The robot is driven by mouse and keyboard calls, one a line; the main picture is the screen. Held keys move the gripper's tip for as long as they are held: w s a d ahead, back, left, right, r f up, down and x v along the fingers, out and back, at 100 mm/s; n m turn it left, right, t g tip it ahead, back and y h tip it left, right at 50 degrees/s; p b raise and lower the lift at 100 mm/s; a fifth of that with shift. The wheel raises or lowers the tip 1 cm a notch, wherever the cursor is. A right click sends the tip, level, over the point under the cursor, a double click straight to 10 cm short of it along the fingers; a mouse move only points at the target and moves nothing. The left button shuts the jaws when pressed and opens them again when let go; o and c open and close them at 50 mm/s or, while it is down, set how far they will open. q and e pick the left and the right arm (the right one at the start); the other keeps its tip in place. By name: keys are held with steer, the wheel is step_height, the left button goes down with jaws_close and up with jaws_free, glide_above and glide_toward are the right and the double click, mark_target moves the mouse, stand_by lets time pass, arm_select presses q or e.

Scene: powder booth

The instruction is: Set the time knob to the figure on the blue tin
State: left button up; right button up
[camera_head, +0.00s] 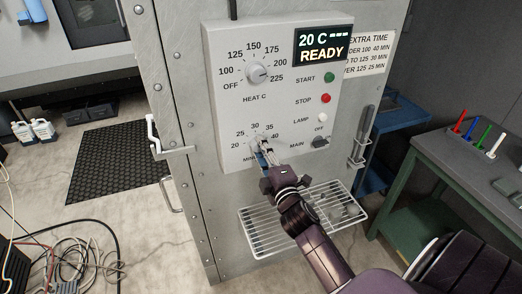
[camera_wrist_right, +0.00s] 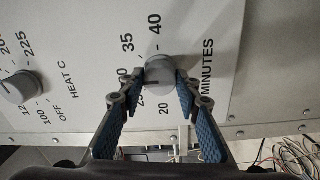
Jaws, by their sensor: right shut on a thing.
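The time knob (camera_wrist_right: 159,72) is a round grey knob on the oven panel, with figures from 20 to 40 and the word MINUTES around it. My right gripper (camera_wrist_right: 159,78) is shut on it, one blue-padded finger on each side. In the head view the right gripper (camera_head: 265,150) hides most of this knob. I cannot tell for certain which figure the knob points at. No blue tin can be made out in either view. My left gripper is not in view.
The panel (camera_head: 222,125) also has a heat knob (camera_head: 257,75), a display (camera_head: 322,46) reading 20 C and READY, a green start button (camera_head: 329,77) and a red stop button (camera_head: 326,98). A wire shelf (camera_head: 262,232) juts out below. A green bench (camera_head: 465,185) stands right.

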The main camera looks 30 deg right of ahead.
steer(key=m+p, duration=0.1)
steer(key=m, duration=0.8)
steer(key=shift+h, duration=0.3)
steer(key=m+p, duration=0.1)
steer(key=m, duration=0.4)
steer(key=shift+g, duration=0.3)
steer(key=shift+m+p, duration=0.45)
steer(key=shift+m, duration=1.75)
steer(key=shift+o, duration=0.2)
steer(key=o, duration=1.1)
